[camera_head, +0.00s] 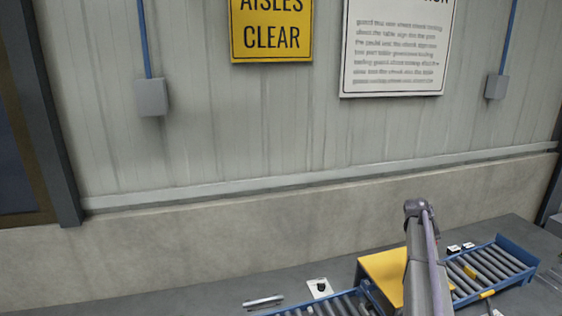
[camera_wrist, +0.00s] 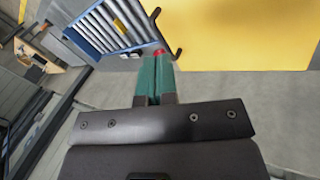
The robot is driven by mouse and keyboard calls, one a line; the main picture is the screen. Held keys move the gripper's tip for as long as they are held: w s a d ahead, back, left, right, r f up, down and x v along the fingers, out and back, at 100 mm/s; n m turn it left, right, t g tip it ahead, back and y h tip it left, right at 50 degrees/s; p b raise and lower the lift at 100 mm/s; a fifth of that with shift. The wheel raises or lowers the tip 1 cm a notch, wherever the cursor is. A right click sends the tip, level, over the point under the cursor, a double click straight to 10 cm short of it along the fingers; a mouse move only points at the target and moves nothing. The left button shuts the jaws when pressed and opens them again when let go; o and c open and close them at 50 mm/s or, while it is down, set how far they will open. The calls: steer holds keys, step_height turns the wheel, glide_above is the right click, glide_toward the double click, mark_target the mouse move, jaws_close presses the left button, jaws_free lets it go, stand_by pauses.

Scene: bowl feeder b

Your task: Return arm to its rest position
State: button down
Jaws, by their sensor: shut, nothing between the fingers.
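My gripper (camera_wrist: 155,80) shows in the wrist view as two green fingers side by side, shut with nothing between them. Beyond the fingertips is a small red thing, partly hidden by them. A yellow surface (camera_wrist: 235,35) fills the upper right of that view, and a blue-framed roller conveyor (camera_wrist: 98,28) lies at the upper left. In the head view my arm (camera_head: 425,255) stands in front of the yellow box (camera_head: 385,272). The gripper itself cannot be made out there.
In the head view, a blue roller conveyor (camera_head: 495,268) extends right of the yellow box, and another (camera_head: 335,304) lies to its left. A small white plate with a dark part (camera_head: 320,288) lies near the left conveyor. A concrete wall base (camera_head: 200,255) runs behind.

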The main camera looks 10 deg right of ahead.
steer(key=s+a+f+n+y+b, duration=0.1)
steer(key=s+a+f+b, duration=0.3)
steer(key=a, duration=1.1)
steer(key=s+a+f+y+b, duration=0.2)
steer(key=s+a+f+b, duration=0.2)
steer(key=s+a, duration=0.7)
steer(key=s+a+f+n+y+b, duration=0.1)
steer(key=s+a+f+b, duration=0.4)
steer(key=a, duration=1.5)
step_height(320, 180, down, 3)
steer(key=s+y, duration=0.1)
steer(key=s, duration=0.1)
steer(key=shift+s+n, duration=0.3)
steer(key=shift+s, duration=0.1)
steer(key=shift+a+f, duration=0.1)
